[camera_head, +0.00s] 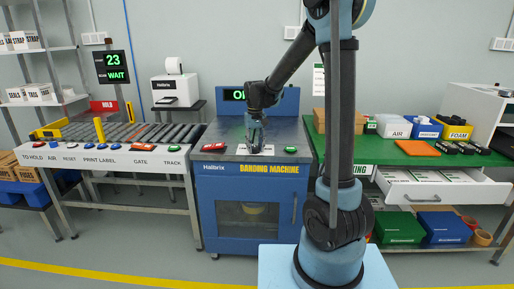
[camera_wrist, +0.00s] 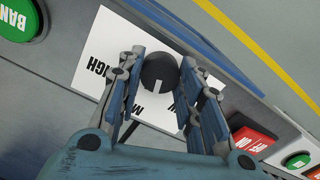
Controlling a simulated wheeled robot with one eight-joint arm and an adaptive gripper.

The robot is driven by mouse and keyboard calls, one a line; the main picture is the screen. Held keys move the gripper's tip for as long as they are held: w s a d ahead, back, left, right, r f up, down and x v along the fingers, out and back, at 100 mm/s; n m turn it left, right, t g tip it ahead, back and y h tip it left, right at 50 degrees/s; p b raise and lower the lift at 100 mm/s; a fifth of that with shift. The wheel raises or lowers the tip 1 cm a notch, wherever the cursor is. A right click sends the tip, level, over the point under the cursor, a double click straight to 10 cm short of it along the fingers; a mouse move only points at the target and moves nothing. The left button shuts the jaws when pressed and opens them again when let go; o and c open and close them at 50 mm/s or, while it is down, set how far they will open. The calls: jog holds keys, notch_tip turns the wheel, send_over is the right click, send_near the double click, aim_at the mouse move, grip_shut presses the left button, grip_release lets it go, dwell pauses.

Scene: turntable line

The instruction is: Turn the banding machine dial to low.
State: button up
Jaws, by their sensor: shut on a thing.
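The blue banding machine (camera_head: 225,215) stands in the middle of the head view, with my gripper (camera_head: 254,140) low over its top panel. In the wrist view, the black round dial (camera_wrist: 158,68) sits on a white label plate (camera_wrist: 107,35). My gripper (camera_wrist: 160,76) is shut on the dial, with one finger on each side. The dial's white pointer line points toward the bottom of the picture. The word HIGH shows upside down at the left of the plate.
A red on/off switch (camera_wrist: 252,140) and a green button (camera_wrist: 298,160) lie right of the dial in the wrist view. A green button (camera_wrist: 18,18) is at upper left. A roller conveyor (camera_head: 150,134) stands left and a green packing table (camera_head: 385,150) right.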

aim_at(255, 147)
jog(key=n, duration=0.4)
jog(key=shift+n, duration=0.4)
dwell(0.4)
jog(key=o, duration=1.1)
jog(key=shift+r, duration=0.1)
notch_tip(255, 147, up, 12)
jog(key=shift+f, duration=0.15)
